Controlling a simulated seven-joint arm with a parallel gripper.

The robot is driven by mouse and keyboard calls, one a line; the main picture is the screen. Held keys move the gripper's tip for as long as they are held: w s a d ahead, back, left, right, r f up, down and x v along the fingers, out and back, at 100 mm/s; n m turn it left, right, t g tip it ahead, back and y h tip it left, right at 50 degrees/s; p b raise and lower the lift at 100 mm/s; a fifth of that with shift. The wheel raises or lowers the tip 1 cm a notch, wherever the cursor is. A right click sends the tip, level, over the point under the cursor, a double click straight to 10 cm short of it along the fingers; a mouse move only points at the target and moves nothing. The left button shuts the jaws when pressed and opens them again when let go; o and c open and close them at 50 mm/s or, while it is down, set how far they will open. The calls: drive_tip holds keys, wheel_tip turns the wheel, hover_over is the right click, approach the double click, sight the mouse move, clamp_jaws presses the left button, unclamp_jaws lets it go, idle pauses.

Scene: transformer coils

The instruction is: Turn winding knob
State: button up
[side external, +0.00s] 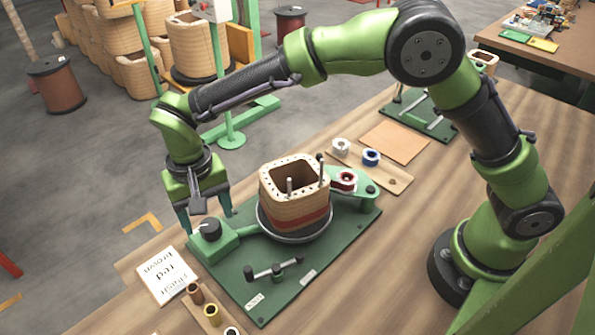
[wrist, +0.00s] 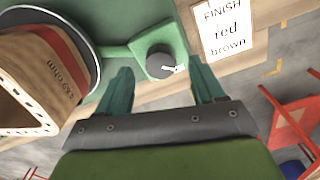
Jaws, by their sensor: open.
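The winding knob (side external: 210,228) is a black round dial on a green box at the left corner of the green base plate (side external: 236,284). In the wrist view the knob (wrist: 161,63) shows a white pointer aimed toward the right. My gripper (side external: 208,222) is open, with its teal fingers pointing down close to the knob. In the wrist view the gripper (wrist: 158,88) has its fingers apart, with the knob beyond and between their tips. I cannot tell whether a finger touches the knob. The coil (side external: 294,203), with a red band, stands on a round turntable beside the knob box.
A card (side external: 168,273) reading "FINISH red brown" lies left of the plate. Spools (side external: 212,312) lie on a strip at the front, and tape rolls (side external: 371,157) behind. Large coils stand on the floor.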

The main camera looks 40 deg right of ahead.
sight(208, 225)
wheel_tip(208, 225, up, 14)
idle(0.3)
drive_tip(key=shift+f, duration=0.1)
drive_tip(key=s+d+t, duration=0.2)
drive_tip(key=s+d, duration=0.3)
drive_tip(key=d, duration=0.4)
drive_tip(key=s+d+r+t+y, duration=0.1)
drive_tip(key=s+d+t, duration=0.1)
drive_tip(key=s+d, duration=0.4)
drive_tip(key=s+d+r+m+t+y, duration=0.1)
drive_tip(key=s+d+t, duration=0.2)
drive_tip(key=d, duration=0.9)
drive_tip(key=shift+s+d, duration=0.2)
drive_tip(key=shift+s, duration=0.95)
